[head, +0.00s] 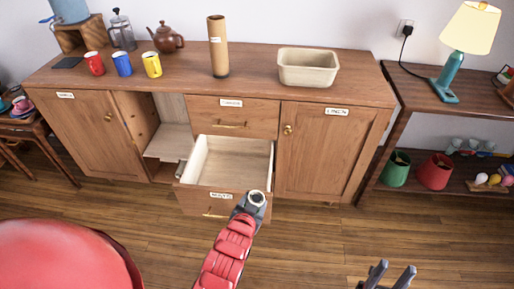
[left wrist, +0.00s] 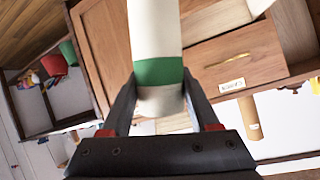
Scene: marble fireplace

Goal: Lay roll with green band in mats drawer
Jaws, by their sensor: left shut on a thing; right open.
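The roll with the green band (left wrist: 157,40) is cream with a green stripe near one end. My left gripper (left wrist: 158,88) is shut on it, one finger each side, close to the band. My right gripper (head: 387,275) is open and empty at the bottom.
A closed drawer (head: 235,117) sits above the open one. A left compartment (head: 172,130) stands open; a closed cupboard door (head: 328,152) is at right. A tan tube (head: 218,50) and beige bin (head: 308,68) stand on top. A red chair (head: 65,258) is at lower left.

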